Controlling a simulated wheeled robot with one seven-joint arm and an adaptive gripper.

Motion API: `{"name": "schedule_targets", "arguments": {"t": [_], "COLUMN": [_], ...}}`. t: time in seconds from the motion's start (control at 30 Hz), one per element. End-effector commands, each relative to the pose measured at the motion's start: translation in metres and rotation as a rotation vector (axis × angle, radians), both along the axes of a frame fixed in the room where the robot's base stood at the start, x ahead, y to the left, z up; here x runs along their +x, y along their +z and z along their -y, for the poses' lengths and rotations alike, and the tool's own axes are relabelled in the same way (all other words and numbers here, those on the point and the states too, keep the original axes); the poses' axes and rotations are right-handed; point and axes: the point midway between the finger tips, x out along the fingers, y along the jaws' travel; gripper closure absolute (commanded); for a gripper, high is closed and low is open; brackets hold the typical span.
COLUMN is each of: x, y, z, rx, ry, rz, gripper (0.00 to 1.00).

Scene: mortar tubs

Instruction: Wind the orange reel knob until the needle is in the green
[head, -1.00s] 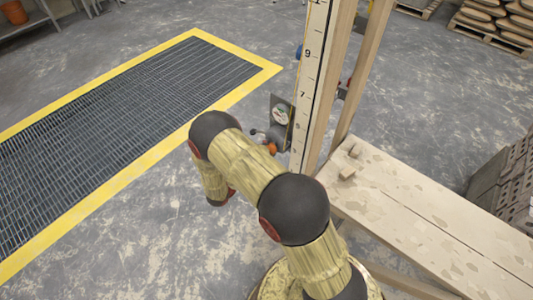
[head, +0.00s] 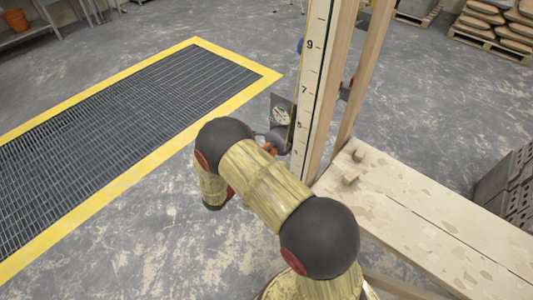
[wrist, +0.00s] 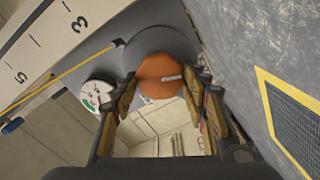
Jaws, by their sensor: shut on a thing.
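The orange reel knob (wrist: 158,77) sits on a dark grey round reel (wrist: 150,45) in the wrist view. My gripper (wrist: 161,86) is shut on the knob, with one finger on each side of it. A pale mark runs across the knob's right part. The round white gauge (wrist: 96,95) is left of the gripper and has a green patch on its face. Its needle is too small to make out. In the head view the gauge (head: 280,116) is on a grey plate beside the post, and the knob (head: 270,149) is partly hidden by my arm.
A numbered scale board (head: 309,85) stands on wooden posts. A yellow cord (wrist: 75,67) runs from the reel across the board. A wooden bench (head: 440,215) with small blocks is at right. A yellow-edged floor grate (head: 110,130) lies at left; the floor between is clear.

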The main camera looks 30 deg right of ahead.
Motion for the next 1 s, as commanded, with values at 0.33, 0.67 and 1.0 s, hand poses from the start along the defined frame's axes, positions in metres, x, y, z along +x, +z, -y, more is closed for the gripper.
{"name": "schedule_targets", "arguments": {"t": [0.33,0.67,1.0], "x": [-0.0019,-0.0013,-0.0006], "y": [-0.0027,-0.0018,-0.0008], "z": [0.0005,0.0002,0.0001], "rx": [0.006,0.005,0.004], "ry": [-0.001,-0.001,0.000], "rz": [0.004,0.006,0.007], "gripper": [0.81,0.44,0.37]}}
